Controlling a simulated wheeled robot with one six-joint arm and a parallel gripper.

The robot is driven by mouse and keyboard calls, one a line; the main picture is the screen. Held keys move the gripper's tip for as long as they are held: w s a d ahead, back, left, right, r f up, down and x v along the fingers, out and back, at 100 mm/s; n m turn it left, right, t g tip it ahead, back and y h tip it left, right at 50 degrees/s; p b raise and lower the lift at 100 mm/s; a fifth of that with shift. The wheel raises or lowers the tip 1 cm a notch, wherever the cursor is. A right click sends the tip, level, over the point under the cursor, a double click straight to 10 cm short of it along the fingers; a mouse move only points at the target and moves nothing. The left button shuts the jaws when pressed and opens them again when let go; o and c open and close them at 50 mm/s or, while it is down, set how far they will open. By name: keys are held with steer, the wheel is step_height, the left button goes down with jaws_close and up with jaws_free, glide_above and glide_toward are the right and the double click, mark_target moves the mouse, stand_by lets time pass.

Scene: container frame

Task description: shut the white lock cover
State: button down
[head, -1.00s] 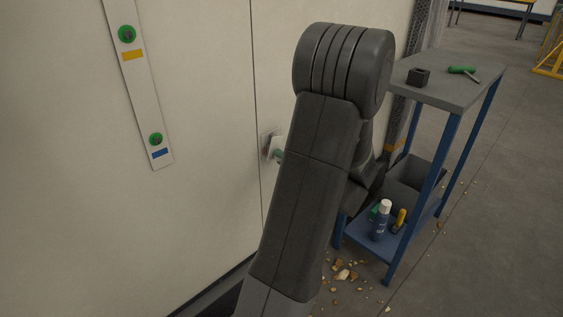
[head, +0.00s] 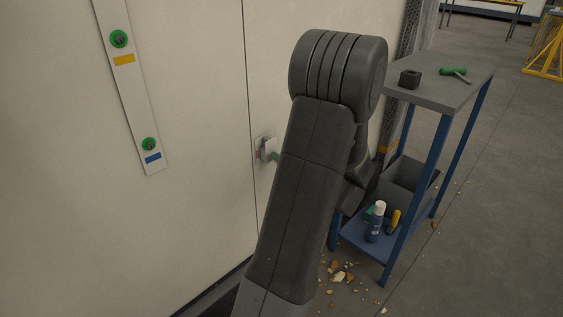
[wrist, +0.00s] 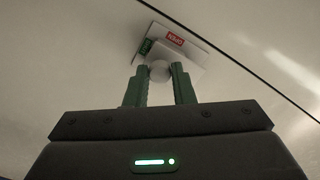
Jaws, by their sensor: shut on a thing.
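The white lock cover (head: 269,147) stands out from a small plate (head: 258,141) on the pale wall, just right of the vertical seam in the head view. In the wrist view the cover (wrist: 160,52) shows above my gripper (wrist: 160,71), with a round white knob (wrist: 159,73) in front of it. My green fingers are shut on this knob. Behind the cover, a red label (wrist: 175,39) and a green label (wrist: 145,47) show on the plate. In the head view my arm hides most of my gripper; only a bit of green shows beside the cover.
A white strip (head: 134,85) with two green round fittings is on the wall at left. A blue-legged trolley (head: 434,90) stands right of my arm, with a black block, a green-handled tool, a grey bin and bottles. Brown debris (head: 342,277) lies on the floor.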

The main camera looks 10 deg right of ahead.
steer(key=c, duration=1.2)
jaws_free()
steer(key=shift+c, duration=0.2)
steer(key=p+v, duration=0.3)
steer(key=v, duration=1)
steer(key=shift+s+d, duration=0.25)
steer(key=shift+s, duration=0.1)
steer(key=b+x, duration=0.3)
steer(key=x, duration=1.1)
steer(key=shift+d, duration=0.1)
